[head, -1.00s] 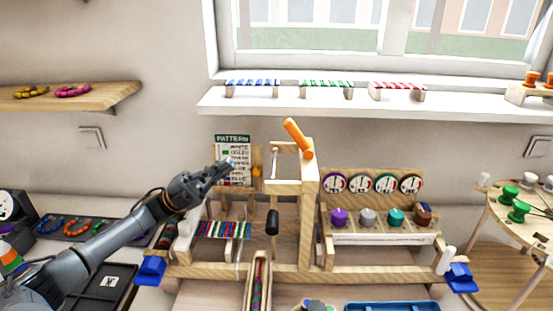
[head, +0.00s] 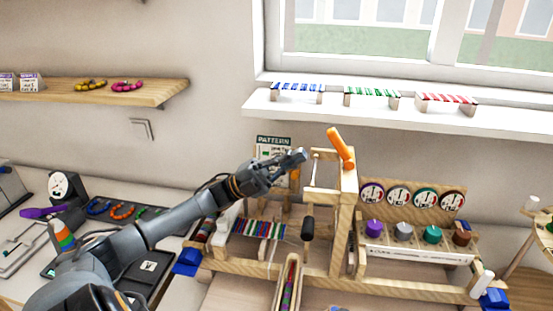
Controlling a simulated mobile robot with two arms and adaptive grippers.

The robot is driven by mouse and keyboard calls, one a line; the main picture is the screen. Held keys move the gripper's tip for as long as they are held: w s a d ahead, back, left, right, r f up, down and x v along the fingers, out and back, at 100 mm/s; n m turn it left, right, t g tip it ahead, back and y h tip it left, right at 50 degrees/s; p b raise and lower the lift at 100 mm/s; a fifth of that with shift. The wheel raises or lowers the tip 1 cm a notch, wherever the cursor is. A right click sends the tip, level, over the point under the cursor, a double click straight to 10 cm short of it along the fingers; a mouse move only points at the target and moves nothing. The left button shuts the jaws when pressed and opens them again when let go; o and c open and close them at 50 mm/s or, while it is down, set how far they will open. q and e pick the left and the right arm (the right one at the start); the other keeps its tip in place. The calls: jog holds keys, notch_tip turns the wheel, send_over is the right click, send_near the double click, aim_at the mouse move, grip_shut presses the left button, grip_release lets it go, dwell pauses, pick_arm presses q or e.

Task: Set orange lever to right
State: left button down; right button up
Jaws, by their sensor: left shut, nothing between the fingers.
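The orange lever (head: 341,148) sits on top of the wooden frame post (head: 347,205) in the middle of the bead board. Its free end tilts up and to the left. My left gripper (head: 301,155) is shut and empty, with its tips pointing right. In the picture it is just left of the lever, with a gap between them. It hides part of the pattern card (head: 273,141). My right gripper is not in view.
Knobs such as the purple one (head: 374,226) and round dials (head: 397,196) are right of the post. A black handle (head: 308,228) hangs left of it. A window shelf (head: 330,113) with striped bead racks is behind. A wall shelf (head: 150,95) is at upper left.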

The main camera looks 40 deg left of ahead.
aim_at(330, 140)
pick_arm(q)
jog(key=p+x, duration=0.1)
jog(key=x, duration=0.3)
jog(key=shift+w+d+r+p, duration=0.15)
jog(key=shift+d+r+p, duration=0.05)
jog(key=shift+r+p, duration=0.2)
jog(key=shift+w+d+r, duration=0.1)
jog(key=shift+w+d, duration=0.2)
jog(key=shift+d, duration=0.15)
jog(key=shift+p, duration=0.3)
